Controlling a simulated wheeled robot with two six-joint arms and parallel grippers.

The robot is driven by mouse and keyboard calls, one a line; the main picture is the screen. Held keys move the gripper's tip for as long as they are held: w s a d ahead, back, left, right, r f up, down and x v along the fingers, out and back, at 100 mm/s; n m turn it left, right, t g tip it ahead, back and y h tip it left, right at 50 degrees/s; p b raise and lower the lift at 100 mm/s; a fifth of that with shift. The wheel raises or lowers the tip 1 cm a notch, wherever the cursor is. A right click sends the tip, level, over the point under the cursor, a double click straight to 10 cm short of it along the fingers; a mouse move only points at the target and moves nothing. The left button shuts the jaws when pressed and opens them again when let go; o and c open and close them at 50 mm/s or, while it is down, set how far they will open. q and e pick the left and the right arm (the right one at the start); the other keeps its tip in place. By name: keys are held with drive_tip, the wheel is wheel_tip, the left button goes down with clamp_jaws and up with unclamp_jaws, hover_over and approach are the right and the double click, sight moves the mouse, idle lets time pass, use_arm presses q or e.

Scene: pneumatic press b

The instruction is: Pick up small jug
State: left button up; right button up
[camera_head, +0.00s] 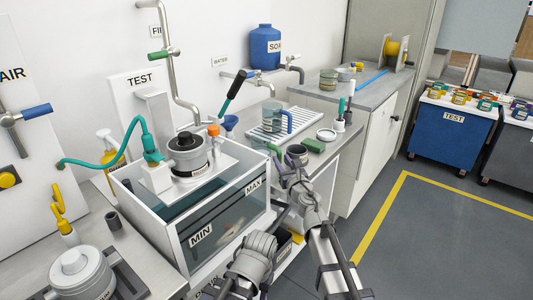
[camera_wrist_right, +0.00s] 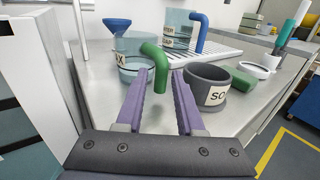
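The small jug (camera_wrist_right: 130,68) is a clear cup with a green handle, seen in the right wrist view; its label is partly cut off by my finger. It stands upright on the grey counter. My right gripper (camera_wrist_right: 158,78) is open, with its purple fingers pointing at the jug. The lower part of the green handle shows between the fingertips, with a gap on each side. In the head view my right gripper (camera_head: 284,168) is over the counter's front edge and hides most of the jug. My left arm shows low in the middle, but its fingers cannot be made out.
A dark grey cup (camera_wrist_right: 212,88) stands close to the right finger, with a green sponge (camera_head: 313,145) beyond it. A larger jug with a blue handle (camera_head: 273,117) stands on the white drain rack. A blue funnel (camera_head: 230,123) is behind. The glass tank (camera_head: 225,219) is left.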

sight(280, 157)
drive_tip(key=x, duration=0.4)
drive_tip(key=shift+w+f, duration=0.25)
drive_tip(key=shift+w, duration=0.1)
drive_tip(key=shift+s, duration=0.1)
drive_tip(key=shift+c, duration=0.4)
clamp_jaws()
drive_tip(key=shift+d, duration=0.1)
idle(0.4)
